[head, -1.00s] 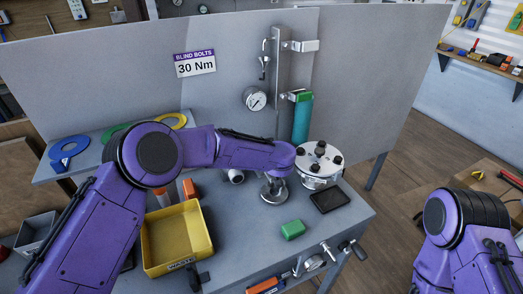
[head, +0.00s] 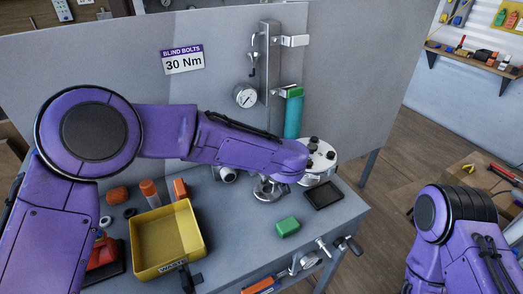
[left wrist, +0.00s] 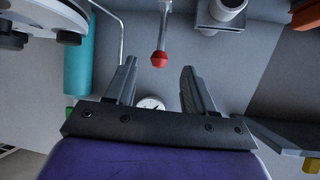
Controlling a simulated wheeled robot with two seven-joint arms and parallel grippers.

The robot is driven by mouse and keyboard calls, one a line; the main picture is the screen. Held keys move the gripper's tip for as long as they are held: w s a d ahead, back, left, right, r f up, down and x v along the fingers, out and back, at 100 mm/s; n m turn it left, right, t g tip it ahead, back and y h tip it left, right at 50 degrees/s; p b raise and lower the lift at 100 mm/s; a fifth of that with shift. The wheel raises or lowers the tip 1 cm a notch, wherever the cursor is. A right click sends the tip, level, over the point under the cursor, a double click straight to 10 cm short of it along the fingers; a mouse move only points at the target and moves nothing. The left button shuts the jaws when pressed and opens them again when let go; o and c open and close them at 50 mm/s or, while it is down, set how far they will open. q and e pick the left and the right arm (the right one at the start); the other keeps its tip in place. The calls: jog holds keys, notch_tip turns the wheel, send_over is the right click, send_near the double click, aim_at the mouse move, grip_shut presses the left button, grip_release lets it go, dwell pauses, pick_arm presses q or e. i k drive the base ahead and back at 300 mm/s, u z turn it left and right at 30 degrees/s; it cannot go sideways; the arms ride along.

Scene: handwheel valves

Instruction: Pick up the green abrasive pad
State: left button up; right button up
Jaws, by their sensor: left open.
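The green abrasive pad (head: 288,227) lies on the grey bench, near its front right part. It looks like a small green block, with nothing touching it. My left arm reaches across above the bench, its wrist end beyond and above the pad. The pad does not show in the left wrist view. My right arm shows at the right edge, but its gripper is out of view.
A yellow bin (head: 165,240) stands left of the pad. A black tray (head: 323,194) and a bolted flange (head: 318,160) are behind it to the right. A metal fitting (head: 268,190) stands behind it. Handles (head: 349,245) jut from the bench front. A red-tipped rod (left wrist: 159,59) shows near the fingers.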

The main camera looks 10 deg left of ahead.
aim_at(289, 227)
jog(key=k, duration=1)
